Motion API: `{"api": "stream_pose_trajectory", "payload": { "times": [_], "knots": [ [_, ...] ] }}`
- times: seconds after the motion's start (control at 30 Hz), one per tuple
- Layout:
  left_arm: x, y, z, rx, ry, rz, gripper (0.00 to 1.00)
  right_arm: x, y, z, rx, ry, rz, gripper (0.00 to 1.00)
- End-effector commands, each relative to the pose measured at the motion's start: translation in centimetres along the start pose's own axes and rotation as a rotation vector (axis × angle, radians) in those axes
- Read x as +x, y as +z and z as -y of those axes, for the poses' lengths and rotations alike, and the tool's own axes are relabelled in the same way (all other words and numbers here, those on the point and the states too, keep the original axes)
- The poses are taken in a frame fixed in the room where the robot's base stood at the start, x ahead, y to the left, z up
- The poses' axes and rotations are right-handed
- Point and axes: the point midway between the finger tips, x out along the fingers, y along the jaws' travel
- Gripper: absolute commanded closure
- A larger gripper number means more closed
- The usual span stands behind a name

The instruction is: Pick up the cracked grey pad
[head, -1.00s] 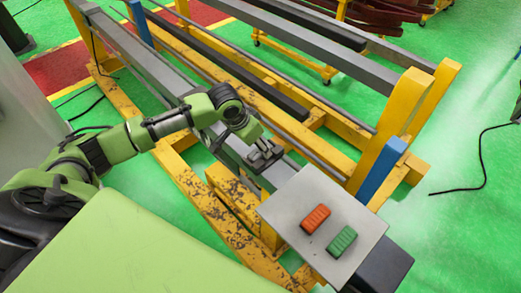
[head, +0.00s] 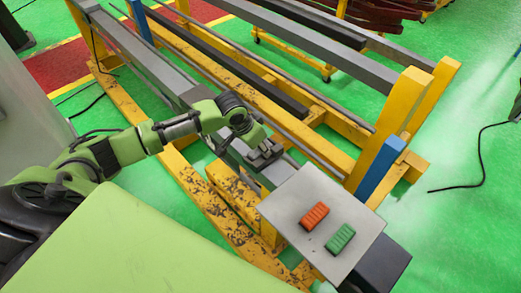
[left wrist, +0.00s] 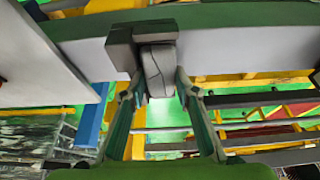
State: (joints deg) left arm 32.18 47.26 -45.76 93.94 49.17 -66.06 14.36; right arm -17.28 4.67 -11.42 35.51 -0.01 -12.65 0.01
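The cracked grey pad (left wrist: 159,72) shows in the left wrist view, light grey with thin dark crack lines. It touches a darker grey block (left wrist: 122,47) on the pale surface of a grey beam. My left gripper (left wrist: 158,82) is open, with one finger on each side of the pad; I see no firm contact. In the head view my left gripper (head: 255,146) is over small grey pieces (head: 266,155) on the beam, where the pad is hard to tell from the block. My right gripper is not in view.
A grey plate (head: 290,205) at the beam's near end holds an orange pad (head: 314,216) and a green pad (head: 340,239). Yellow frame posts (head: 403,105) and a blue post (head: 381,168) stand to the right. A dark rail (head: 245,80) runs behind.

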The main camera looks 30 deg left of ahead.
Motion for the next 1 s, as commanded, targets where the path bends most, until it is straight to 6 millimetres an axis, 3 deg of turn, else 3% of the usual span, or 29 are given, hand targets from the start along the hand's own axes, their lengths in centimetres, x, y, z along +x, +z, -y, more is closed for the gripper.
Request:
{"api": "stream_pose_trajectory", "payload": {
  "times": [0.07,0.57,0.77,1.0],
  "knots": [
    [0.1,0.1,0.1,0.0,-0.002,0.002,0.95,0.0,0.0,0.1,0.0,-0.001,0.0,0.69],
    [-0.4,-0.2,0.0,0.0,-0.001,0.0,0.95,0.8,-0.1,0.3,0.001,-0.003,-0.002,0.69],
    [-3.1,-1.3,0.1,0.001,-0.002,-0.004,0.95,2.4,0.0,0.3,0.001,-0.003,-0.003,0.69],
    [-9.7,1.0,-0.3,0.002,-0.006,-0.001,0.95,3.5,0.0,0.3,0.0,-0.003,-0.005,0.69]
  ]
}}
